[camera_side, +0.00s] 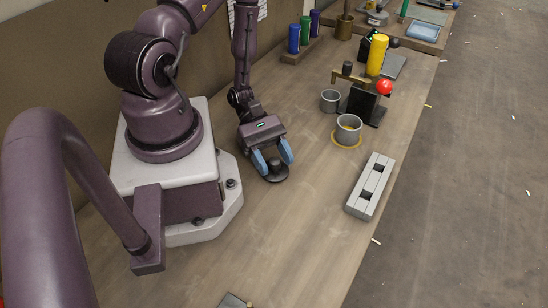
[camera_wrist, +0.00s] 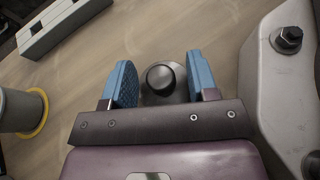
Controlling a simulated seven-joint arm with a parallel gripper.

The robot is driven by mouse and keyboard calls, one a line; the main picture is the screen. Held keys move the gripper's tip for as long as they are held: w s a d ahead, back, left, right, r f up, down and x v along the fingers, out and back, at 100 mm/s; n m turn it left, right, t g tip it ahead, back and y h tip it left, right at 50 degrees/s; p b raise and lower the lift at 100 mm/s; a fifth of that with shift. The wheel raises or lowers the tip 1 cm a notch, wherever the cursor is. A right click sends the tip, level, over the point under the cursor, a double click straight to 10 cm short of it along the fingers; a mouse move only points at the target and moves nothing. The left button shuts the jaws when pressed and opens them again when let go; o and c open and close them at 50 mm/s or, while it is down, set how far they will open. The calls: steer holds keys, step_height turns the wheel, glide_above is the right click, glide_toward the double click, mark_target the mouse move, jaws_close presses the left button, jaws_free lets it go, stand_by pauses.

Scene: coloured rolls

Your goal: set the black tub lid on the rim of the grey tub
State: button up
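The black tub lid (camera_side: 279,177), a dark disc with a round knob, lies flat on the wooden bench. My gripper (camera_side: 275,163) is low over it, with its two blue fingers apart. In the wrist view the lid's knob (camera_wrist: 160,77) shows between the fingers of my gripper (camera_wrist: 164,72), with a gap on both sides. The grey tub (camera_side: 348,131) stands upright on a yellow ring on the bench, right of my gripper, with its top open and something yellowish inside. Part of it shows at the left edge of the wrist view (camera_wrist: 18,111).
A smaller grey cup (camera_side: 330,100) stands behind the tub. Near it are a black stand with a red ball (camera_side: 384,87) and a yellow cylinder (camera_side: 377,55). A slotted grey block (camera_side: 370,187) lies near the bench's right edge. The bench between lid and tub is clear.

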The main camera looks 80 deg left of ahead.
steer(key=shift+r, duration=0.1)
steer(key=v, duration=1.1)
steer(key=shift+s+a+r, duration=0.1)
steer(key=shift+a+r, duration=0.15)
steer(key=shift+a, duration=0.05)
steer(key=shift+a+r, duration=0.1)
steer(key=shift+r, duration=0.15)
steer(key=w+d+r+m+y, duration=0.1)
steer(key=d+r+m+y, duration=0.3)
steer(key=r+m, duration=0.3)
steer(key=w+d+r+m+t+y, duration=0.1)
steer(key=d+r+m+y, duration=0.3)
steer(key=r, duration=0.7)
steer(key=w+d+r+m+y, duration=0.1)
steer(key=d+r+m+y, duration=0.3)
steer(key=r+m, duration=0.5)
steer(key=shift+w+d+r+m+t+y, duration=0.2)
steer(key=shift+d+r+m+t+y, duration=0.15)
steer(key=shift+y, duration=0.25)
steer(key=shift+o, duration=1.1)
steer(key=shift+s+r, duration=0.15)
steer(key=shift+r, duration=0.15)
